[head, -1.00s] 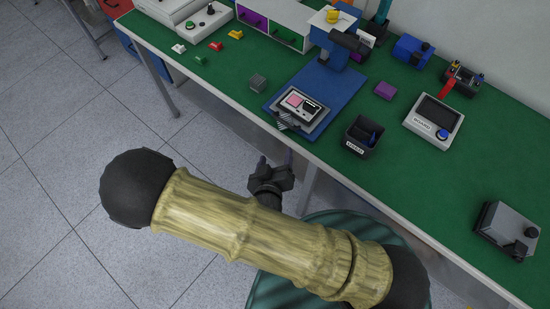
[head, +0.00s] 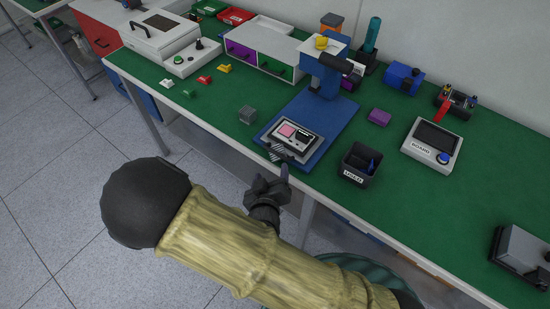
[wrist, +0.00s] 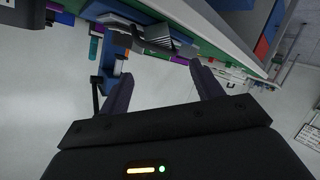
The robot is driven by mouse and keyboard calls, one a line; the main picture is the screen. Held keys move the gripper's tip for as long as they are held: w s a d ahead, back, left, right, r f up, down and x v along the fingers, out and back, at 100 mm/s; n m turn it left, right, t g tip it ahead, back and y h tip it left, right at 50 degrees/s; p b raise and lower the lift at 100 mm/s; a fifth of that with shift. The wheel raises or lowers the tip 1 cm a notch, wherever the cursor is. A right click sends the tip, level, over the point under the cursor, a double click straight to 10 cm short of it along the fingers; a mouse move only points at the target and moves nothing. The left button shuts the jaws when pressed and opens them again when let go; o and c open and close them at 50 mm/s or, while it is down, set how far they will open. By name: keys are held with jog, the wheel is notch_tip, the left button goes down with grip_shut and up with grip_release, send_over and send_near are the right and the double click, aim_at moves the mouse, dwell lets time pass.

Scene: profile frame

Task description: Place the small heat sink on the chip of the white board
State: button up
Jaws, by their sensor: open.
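A small grey block (head: 247,114), which looks like the small heat sink, stands on the green bench left of the blue press; its fins are too small to make out. The white board (head: 279,143) lies in a holder on the blue base, with a pink square (head: 287,130) and a dark part (head: 303,137) on it. I cannot tell which is the chip. A striped piece (head: 278,153) sits at the board's front edge; a finned shape (wrist: 165,41) shows in the wrist view. My gripper (head: 270,183) is open and empty, in front of the bench edge, apart from everything.
The blue press column (head: 325,80) rises behind the board. A black bin (head: 359,164) stands to its right, and a purple block (head: 379,117) behind that. Small coloured parts (head: 204,80) lie at left. The bench front edge (head: 215,134) lies between my gripper and the block.

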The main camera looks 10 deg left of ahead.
aim_at(275, 152)
jog(key=shift+w+a+f+b, duration=0.25)
jog(key=shift+w+f+b, duration=0.15)
jog(key=shift+b, duration=1.25)
jog(key=b+x, duration=0.1)
jog(key=x, duration=0.4)
jog(key=b+x, duration=0.2)
jog(key=x, duration=0.2)
jog(key=shift+w+d+r, duration=0.1)
jog(key=shift+w+d, duration=0.05)
jog(key=shift+w, duration=0.3)
jog(key=c, duration=1.2)
jog(key=shift+r, duration=0.15)
jog(key=shift+r, duration=0.2)
